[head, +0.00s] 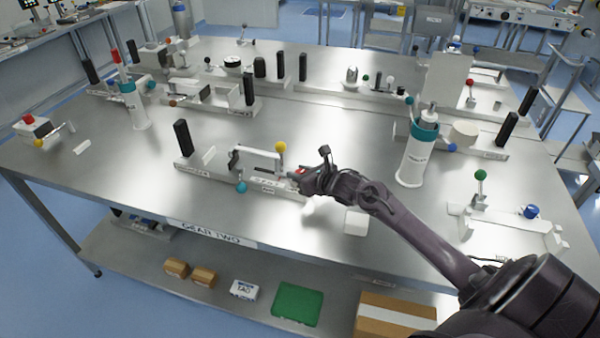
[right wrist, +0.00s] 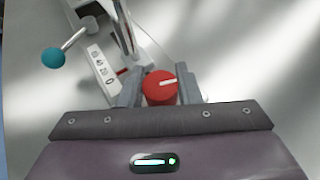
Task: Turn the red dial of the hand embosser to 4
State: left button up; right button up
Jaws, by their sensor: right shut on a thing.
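The red dial (right wrist: 160,88) sits between the two fingers of my right gripper (right wrist: 160,90) in the right wrist view, and the fingers are shut on it. A pale pointer line on its top points to the right and slightly up. A white scale strip (right wrist: 102,72) with dark numbers stands just left of the dial; the setting cannot be read surely. In the head view my right gripper (head: 308,178) is at the right end of the hand embosser (head: 262,182), mostly covering the dial. My left gripper is not in view.
A blue-green ball knob (right wrist: 53,58) on a rod is left of the dial; a yellow ball knob (head: 280,146) rises close behind my gripper. A small white block (head: 356,222) lies to the right. A white and teal cylinder (head: 417,150) stands further right. The front table surface is mostly clear.

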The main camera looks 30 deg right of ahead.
jog(key=shift+f+m+h+b, duration=0.2)
jog(key=shift+m+h+b, duration=0.5)
jog(key=shift+h+b, duration=0.1)
jog(key=m+g+h+b, duration=0.1)
jog(key=m+h+b, duration=0.4)
jog(key=shift+h, duration=0.4)
jog(key=shift+d+r+m+g+h+b, duration=0.2)
jog(key=shift+m+g+h+b, duration=0.3)
jog(key=shift+m+h+b, duration=0.35)
jog(key=shift+r+m+g+h, duration=0.2)
jog(key=shift+m+g+h, duration=0.4)
jog(key=shift+m+h, duration=0.15)
jog(key=shift+r+m+g+h+p, duration=0.1)
jog(key=shift+m+g+h+p, duration=0.25)
jog(key=shift+m+g+h, duration=0.55)
jog(key=shift+m+g+h+p, duration=0.4)
jog(key=shift+m+g+p, duration=0.3)
jog(key=shift+m+p, duration=0.25)
jog(key=shift+s+f+m+g+h+p, duration=0.1)
jog(key=shift+f+m+g+h+p, duration=0.2)
jog(key=shift+m+g+p, duration=0.2)
